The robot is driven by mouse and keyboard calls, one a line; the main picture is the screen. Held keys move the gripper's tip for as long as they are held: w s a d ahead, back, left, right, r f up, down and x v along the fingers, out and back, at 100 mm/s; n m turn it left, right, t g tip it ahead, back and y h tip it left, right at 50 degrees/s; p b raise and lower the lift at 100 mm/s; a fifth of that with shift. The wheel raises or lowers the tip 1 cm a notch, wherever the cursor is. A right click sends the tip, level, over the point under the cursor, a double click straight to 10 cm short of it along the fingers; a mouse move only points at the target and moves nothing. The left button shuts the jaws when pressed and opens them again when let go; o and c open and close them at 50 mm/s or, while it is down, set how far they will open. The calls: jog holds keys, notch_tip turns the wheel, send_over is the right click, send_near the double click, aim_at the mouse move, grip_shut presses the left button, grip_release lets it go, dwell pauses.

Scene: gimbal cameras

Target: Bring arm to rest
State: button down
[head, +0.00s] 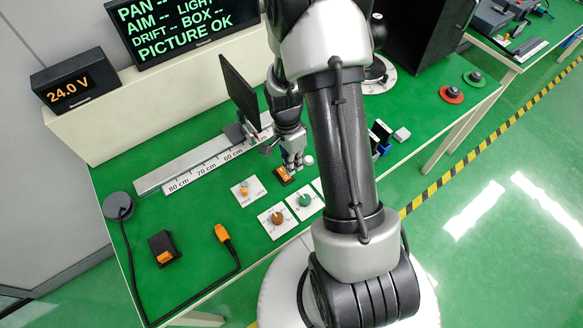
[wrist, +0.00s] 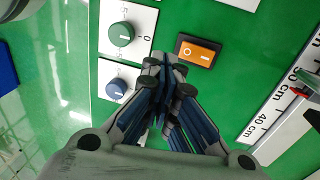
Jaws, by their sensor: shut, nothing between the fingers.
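My gripper (head: 292,164) points down over the green bench, close to an orange rocker switch (head: 284,176) in a black frame. In the wrist view my gripper (wrist: 166,64) has its fingers together with nothing between them. The rocker switch (wrist: 198,51) lies just right of the fingertips there, apart from them in the picture; whether they touch is hard to tell. My arm is stretched out over the bench and hides part of it.
A green knob (wrist: 121,34) and a blue knob (wrist: 116,89) sit on white plates beside the fingers. A long ruler rail (head: 205,160) with an upright dark panel (head: 239,92) stands left of my arm. A screen (head: 185,25) reads "PICTURE OK". A cable with an orange plug (head: 222,234) lies front left.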

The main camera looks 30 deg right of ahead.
notch_tip(320, 180, up, 7)
jog(key=p, duration=0.1)
jog(key=shift+s+d+p, duration=0.2)
jog(key=shift+s+p, duration=0.1)
jog(key=shift+s, duration=0.15)
jog(key=s+a+r+n+t, duration=0.1)
jog(key=a+r+n+t, duration=0.2)
jog(key=r, duration=0.5)
jog(key=s+a+r+n, duration=0.1)
jog(key=a+r+n, duration=0.3)
jog(key=r, duration=0.5)
jog(key=s+a+r+n+t, duration=0.3)
jog(key=s+a+r+n, duration=0.2)
jog(key=s+r+n, duration=0.3)
jog(key=s+n, duration=0.2)
jog(key=shift+s+a+r+n+t, duration=0.25)
jog(key=shift+s+r+n+t, duration=0.05)
jog(key=shift+r, duration=0.05)
jog(key=shift+d, duration=0.1)
